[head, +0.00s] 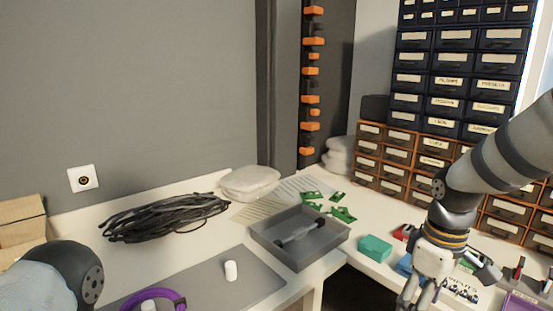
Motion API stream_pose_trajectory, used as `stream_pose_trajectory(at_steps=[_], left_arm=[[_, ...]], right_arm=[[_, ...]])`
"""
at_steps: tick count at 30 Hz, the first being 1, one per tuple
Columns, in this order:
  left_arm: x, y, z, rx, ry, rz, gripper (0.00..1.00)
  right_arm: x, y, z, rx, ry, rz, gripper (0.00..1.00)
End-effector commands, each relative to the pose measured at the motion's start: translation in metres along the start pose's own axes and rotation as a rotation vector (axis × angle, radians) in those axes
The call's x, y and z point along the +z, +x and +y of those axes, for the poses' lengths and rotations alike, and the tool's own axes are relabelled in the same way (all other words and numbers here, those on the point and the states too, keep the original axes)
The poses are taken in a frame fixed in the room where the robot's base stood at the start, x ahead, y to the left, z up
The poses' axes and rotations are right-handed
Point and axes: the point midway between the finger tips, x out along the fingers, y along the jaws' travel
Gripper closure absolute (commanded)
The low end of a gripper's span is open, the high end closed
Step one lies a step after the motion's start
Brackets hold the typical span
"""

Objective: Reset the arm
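My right arm (470,185) comes in from the right edge and bends down at its wrist. Its gripper (415,298) points down over the right part of the worktop, and its fingertips are cut off by the bottom edge, so its opening cannot be made out. Part of my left arm (55,275) shows at the bottom left. The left gripper is outside the picture.
A grey tray (335,247) holding a dark tool stands mid-table. Black cables (165,215), green boards (343,214), a white cylinder (231,270) and a purple ring (178,299) lie around. A teal block (374,249) sits near my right wrist. Drawer cabinets (385,142) stand behind.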

Motion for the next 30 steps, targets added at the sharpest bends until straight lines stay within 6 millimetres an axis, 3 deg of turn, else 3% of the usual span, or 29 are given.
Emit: stream_pose_trajectory(at_steps=[1, 4, 6, 10, 12, 15, 18, 30], left_arm=[[-0.001, 0.001, 0.0, 0.001, 0.001, 0.0, 0.6], [-0.002, 0.001, 0.001, 0.001, 0.002, 0.003, 0.6], [-0.002, 0.001, 0.001, 0.001, 0.002, 0.003, 0.6], [-0.001, 0.001, 0.001, 0.001, 0.001, 0.001, 0.6], [-0.001, 0.001, 0.001, 0.001, 0.001, 0.001, 0.6], [-0.001, 0.001, 0.001, 0.001, 0.001, 0.002, 0.6], [-0.001, 0.001, 0.001, 0.001, 0.001, 0.002, 0.6], [-0.001, 0.001, 0.001, 0.001, 0.001, 0.002, 0.6]], right_arm=[[0.011, 0.042, -0.015, -0.028, 0.039, -0.021, 0.35], [0.041, 0.117, -0.051, -0.067, 0.144, -0.041, 0.35], [0.073, 0.165, -0.084, -0.089, 0.233, -0.062, 0.35], [0.155, 0.227, -0.151, -0.102, 0.421, -0.116, 0.35], [0.199, 0.241, -0.181, -0.091, 0.509, -0.145, 0.35], [0.247, 0.245, -0.211, -0.068, 0.602, -0.177, 0.35], [0.271, 0.242, -0.225, -0.049, 0.65, -0.189, 0.35], [0.276, 0.241, -0.227, -0.042, 0.663, -0.186, 0.35]])
